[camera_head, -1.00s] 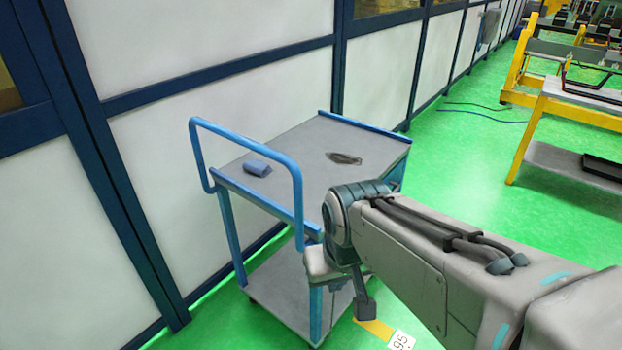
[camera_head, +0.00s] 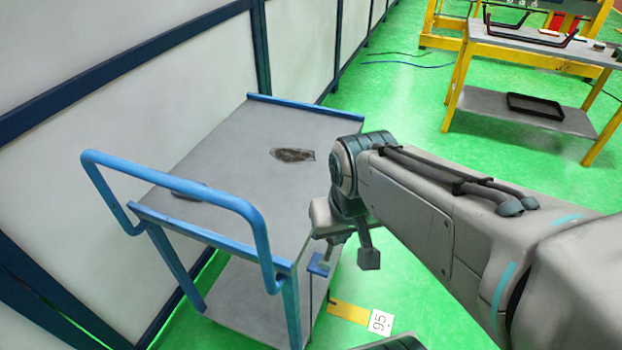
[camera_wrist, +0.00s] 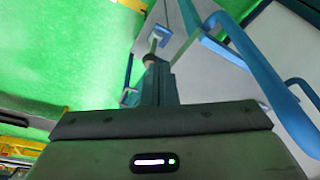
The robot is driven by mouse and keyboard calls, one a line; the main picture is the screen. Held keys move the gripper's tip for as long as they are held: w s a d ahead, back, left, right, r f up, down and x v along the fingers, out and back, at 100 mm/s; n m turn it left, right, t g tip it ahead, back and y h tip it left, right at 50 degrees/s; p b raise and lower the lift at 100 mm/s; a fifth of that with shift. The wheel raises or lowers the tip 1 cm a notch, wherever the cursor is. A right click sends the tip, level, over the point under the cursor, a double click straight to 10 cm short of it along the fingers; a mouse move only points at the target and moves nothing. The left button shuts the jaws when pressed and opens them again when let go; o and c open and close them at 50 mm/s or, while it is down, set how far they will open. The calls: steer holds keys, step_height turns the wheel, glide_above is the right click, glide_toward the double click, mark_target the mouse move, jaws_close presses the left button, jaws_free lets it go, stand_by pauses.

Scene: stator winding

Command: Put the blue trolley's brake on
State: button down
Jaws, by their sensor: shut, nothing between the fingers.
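The blue trolley (camera_head: 235,130) has a grey top, a lower shelf and a blue push handle (camera_head: 262,235) at its near end. My gripper (camera_wrist: 152,66) is shut and empty, at the trolley's near right corner. In the head view my wrist partly hides that side. A small blue piece (camera_head: 319,264), possibly the brake part, shows beside the corner leg. In the wrist view a pale blue bracket-like piece (camera_wrist: 157,37) lies just beyond my fingertips. I cannot tell whether they touch, or how the brake is set.
A grey-topped yellow bench (camera_head: 540,45) stands at the back right.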

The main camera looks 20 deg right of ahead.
steer(key=shift+s, duration=0.15)
steer(key=w+a+f+n+g+h+p, duration=0.1)
steer(key=w+a+f+n+g+h, duration=0.1)
steer(key=w+a+n, duration=0.3)
steer(key=w+a+f+n+g+h, duration=0.3)
steer(key=w+n, duration=0.5)
steer(key=w, duration=0.3)
steer(key=shift+w+a+h+p, duration=0.25)
steer(key=shift+a+h+p, duration=0.15)
steer(key=shift+a+h, duration=0.45)
steer(key=shift+f, duration=0.15)
steer(key=x, duration=0.8)
steer(key=shift+s+f, duration=0.25)
steer(key=shift+f, duration=0.15)
steer(key=d, duration=0.1)
steer(key=s+d+f+p, duration=0.1)
steer(key=d, duration=0.1)
steer(key=shift+s+d+f, duration=0.1)
steer(key=shift+s, duration=0.1)
steer(key=shift+s+d+f, duration=0.2)
steer(key=shift+s+d, duration=0.05)
steer(key=shift+d, duration=0.2)
